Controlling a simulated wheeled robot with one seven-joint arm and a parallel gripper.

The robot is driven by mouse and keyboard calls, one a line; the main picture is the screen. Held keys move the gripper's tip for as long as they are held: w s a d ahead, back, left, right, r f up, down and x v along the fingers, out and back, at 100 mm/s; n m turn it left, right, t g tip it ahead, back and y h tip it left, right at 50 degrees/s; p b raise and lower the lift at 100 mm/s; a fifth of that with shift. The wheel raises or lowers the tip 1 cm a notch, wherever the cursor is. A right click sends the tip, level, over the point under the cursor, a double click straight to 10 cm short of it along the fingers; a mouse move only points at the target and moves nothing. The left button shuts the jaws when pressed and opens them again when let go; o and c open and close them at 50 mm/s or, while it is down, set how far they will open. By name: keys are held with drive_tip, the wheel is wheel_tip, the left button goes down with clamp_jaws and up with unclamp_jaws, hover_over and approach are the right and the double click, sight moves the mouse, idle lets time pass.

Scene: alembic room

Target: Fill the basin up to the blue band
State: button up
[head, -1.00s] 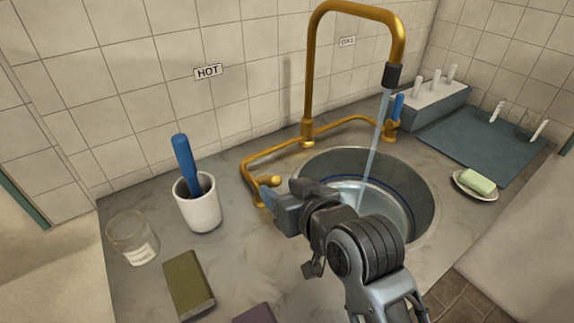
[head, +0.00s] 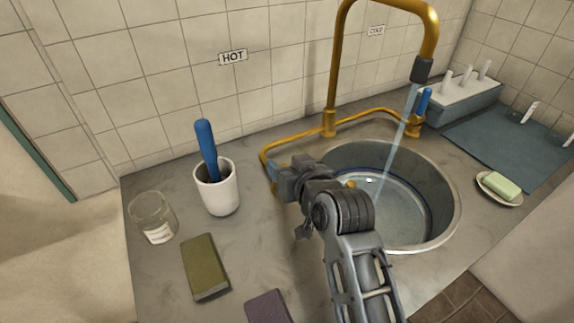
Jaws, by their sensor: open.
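The round steel basin (head: 448,212) is set in the counter, with water (head: 385,212) standing in it. A stream (head: 398,130) runs from the dark nozzle (head: 421,69) of the brass tap (head: 338,75) into it. The blue band (head: 349,167) shows on the basin's far inner wall, and the water surface lies close below it there. My arm hides the near left part of the basin. My gripper (head: 276,176) is open at the basin's left, by the hot-side brass pipe, and hides that valve. The cold valve's blue handle (head: 424,102) stands upright at the right.
A white cup (head: 217,190) with a blue-handled tool, a glass jar (head: 152,218), a green sponge block (head: 204,266) and a purple block (head: 268,307) are on the left. Soap on a dish (head: 500,188), a blue-grey mat (head: 508,138) and a rack (head: 463,98) are on the right.

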clamp_jaws()
idle(0.4)
